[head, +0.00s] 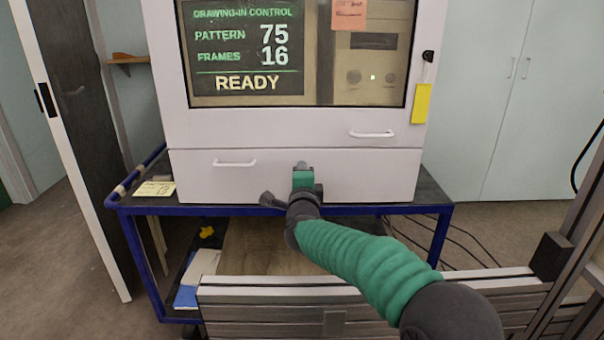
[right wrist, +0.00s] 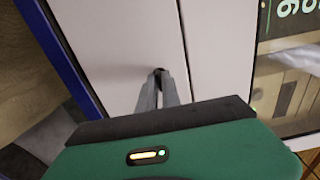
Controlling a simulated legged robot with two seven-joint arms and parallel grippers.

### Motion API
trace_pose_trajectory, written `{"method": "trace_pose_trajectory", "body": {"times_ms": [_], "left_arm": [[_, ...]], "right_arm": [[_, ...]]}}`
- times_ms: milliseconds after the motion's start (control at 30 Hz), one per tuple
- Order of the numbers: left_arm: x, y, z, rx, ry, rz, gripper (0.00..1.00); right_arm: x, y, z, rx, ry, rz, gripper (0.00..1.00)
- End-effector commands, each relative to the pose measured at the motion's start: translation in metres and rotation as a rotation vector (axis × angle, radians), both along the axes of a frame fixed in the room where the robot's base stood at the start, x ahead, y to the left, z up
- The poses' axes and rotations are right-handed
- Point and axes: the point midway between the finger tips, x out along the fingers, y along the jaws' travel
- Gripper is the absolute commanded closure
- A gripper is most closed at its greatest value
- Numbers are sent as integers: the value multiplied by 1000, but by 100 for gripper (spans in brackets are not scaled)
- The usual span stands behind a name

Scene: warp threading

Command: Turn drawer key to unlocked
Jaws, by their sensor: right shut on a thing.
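The white drawer front (head: 375,177) is the lowest panel of the cabinet and looks closed. My right gripper (head: 301,168) reaches up to its upper middle, right of the drawer handle (head: 234,162). In the right wrist view the fingers of my right gripper (right wrist: 161,82) come together on a small dark thing, which looks like the drawer key (right wrist: 158,71), at the panel face. Most of the key is hidden between the fingertips, so I cannot tell how it is turned. In the head view the gripper hides it. My left gripper is not in view.
The cabinet stands on a blue-framed cart (head: 130,208). A screen (head: 245,50) above reads READY. A second handle (head: 371,133) is on the panel above the drawer. A metal rail (head: 400,285) crosses the front, under my right arm. A yellow tag (head: 421,104) hangs at the right.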

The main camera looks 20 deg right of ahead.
Motion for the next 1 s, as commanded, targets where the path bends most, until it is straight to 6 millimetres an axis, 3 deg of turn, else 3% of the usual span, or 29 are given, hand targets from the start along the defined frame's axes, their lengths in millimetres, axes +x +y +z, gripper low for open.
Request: {"method": "trace_pose_trajectory", "body": {"times_ms": [100, 133, 267, 633, 767, 1000], "left_arm": [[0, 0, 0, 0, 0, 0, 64], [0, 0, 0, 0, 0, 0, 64], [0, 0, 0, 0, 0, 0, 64], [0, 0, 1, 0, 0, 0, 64], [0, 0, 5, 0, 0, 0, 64], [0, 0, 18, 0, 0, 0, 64]], "right_arm": [[0, 0, -5, 2, 10, 0, 100], [0, 0, -5, 2, 10, 0, 89], [0, 0, -4, 1, 7, 0, 73], [-6, 2, -1, -2, 5, 1, 73], [-29, 8, 1, -3, 4, 1, 73], [-89, 25, 0, -3, 5, 1, 73]]}}
